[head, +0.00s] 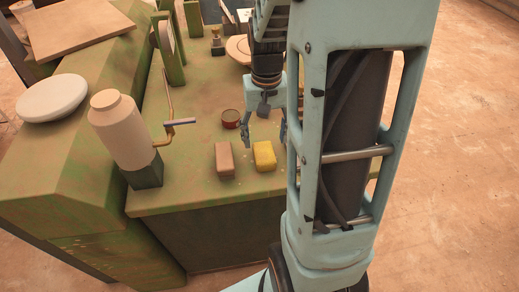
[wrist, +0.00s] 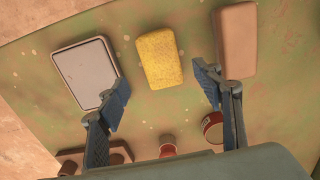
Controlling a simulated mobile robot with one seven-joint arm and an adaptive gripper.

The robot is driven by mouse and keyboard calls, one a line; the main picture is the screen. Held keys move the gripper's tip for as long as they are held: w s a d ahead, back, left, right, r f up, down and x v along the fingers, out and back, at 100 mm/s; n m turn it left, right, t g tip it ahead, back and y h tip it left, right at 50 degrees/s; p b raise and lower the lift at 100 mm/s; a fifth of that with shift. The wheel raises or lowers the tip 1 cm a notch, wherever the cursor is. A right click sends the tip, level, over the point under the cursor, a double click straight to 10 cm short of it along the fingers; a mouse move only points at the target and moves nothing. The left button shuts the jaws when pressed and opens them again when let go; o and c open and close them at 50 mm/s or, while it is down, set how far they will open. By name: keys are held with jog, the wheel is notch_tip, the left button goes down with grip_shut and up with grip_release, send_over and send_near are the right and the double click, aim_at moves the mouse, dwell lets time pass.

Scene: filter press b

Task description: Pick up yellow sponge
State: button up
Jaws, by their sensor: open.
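The yellow sponge (head: 264,156) lies flat on the green bench top near its front edge, just right of a brown block. In the wrist view the yellow sponge (wrist: 159,57) lies beyond the fingertips, roughly between the lines of the two fingers. My gripper (head: 265,130) is above the bench near the sponge, its fingers spread apart. In the wrist view my gripper (wrist: 163,95) is open and empty, and I see no finger touching the sponge.
The brown block (head: 225,158) lies left of the sponge. A small red tin (head: 231,118) stands behind. A grey square-topped thing (wrist: 86,72) lies on the sponge's other side. A white bottle-like container (head: 120,130) stands at the left. My arm covers the bench's right side.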

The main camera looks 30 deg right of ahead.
aim_at(264, 152)
jog(key=shift+s+a+f+b, duration=0.15)
jog(key=shift+f+b, duration=0.1)
jog(key=shift+f, duration=1.35)
jog(key=shift+s+a+f+b, duration=0.1)
jog(key=shift+f+b, duration=0.1)
jog(key=shift+f, duration=1.35)
jog(key=shift+c, duration=0.4)
jog(key=c, duration=1)
